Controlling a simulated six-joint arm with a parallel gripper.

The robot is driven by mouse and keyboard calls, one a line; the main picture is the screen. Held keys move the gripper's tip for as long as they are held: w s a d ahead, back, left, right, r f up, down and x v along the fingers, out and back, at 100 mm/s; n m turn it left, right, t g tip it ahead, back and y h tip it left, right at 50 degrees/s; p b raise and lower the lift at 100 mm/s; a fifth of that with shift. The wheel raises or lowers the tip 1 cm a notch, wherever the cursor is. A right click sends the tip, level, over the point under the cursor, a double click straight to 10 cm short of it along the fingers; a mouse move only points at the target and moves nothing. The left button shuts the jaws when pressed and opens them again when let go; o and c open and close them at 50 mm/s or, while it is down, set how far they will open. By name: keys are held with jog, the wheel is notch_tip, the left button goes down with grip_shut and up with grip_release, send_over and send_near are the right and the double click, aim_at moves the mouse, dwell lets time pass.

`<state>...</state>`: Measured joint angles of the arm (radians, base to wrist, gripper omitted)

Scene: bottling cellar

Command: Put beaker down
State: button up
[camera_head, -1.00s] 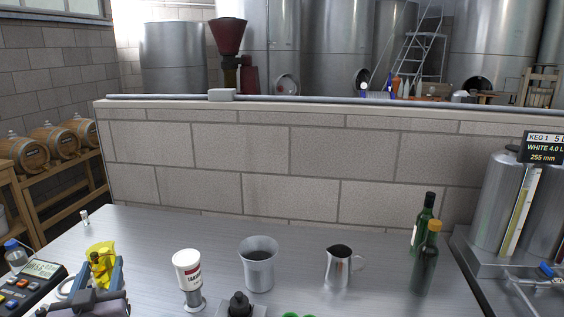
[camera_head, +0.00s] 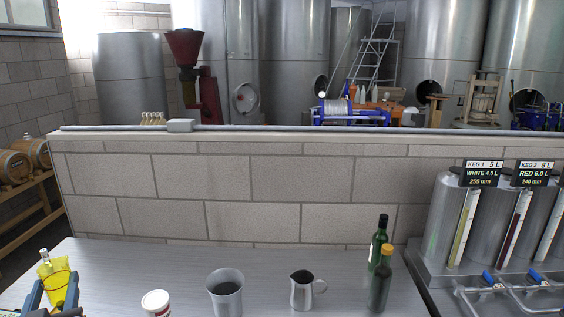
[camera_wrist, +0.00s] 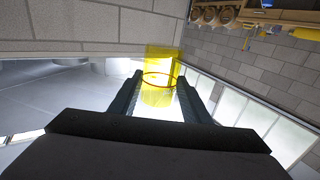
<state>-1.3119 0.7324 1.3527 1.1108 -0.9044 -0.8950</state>
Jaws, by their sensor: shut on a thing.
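The beaker is a clear yellow cup (camera_head: 57,282) at the lower left of the head view, over the left part of the steel table. My gripper (camera_head: 54,294) is shut on it, with one blue finger at each side. In the wrist view the yellow beaker (camera_wrist: 158,62) shows between the dark fingers of my gripper (camera_wrist: 159,84), with a reddish ring line around it. The beaker's base is hidden in the head view, so I cannot tell whether it touches the table.
On the steel table (camera_head: 120,265) stand a white labelled cup (camera_head: 156,303), a metal cup (camera_head: 225,293), a small jug (camera_head: 302,290) and two green bottles (camera_head: 378,244). A block wall (camera_head: 240,180) closes the back. Steel kegs (camera_head: 445,215) stand at the right.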

notch_tip(320, 180, down, 20)
jog(key=b, duration=1.9)
jog(key=shift+b, duration=0.4)
jog(key=shift+r, duration=0.1)
jog(key=shift+f, duration=4.8)
jog(key=shift+f+b, duration=0.25)
jog(key=shift+b, duration=0.05)
jog(key=o, duration=1)
jog(key=shift+o, duration=0.2)
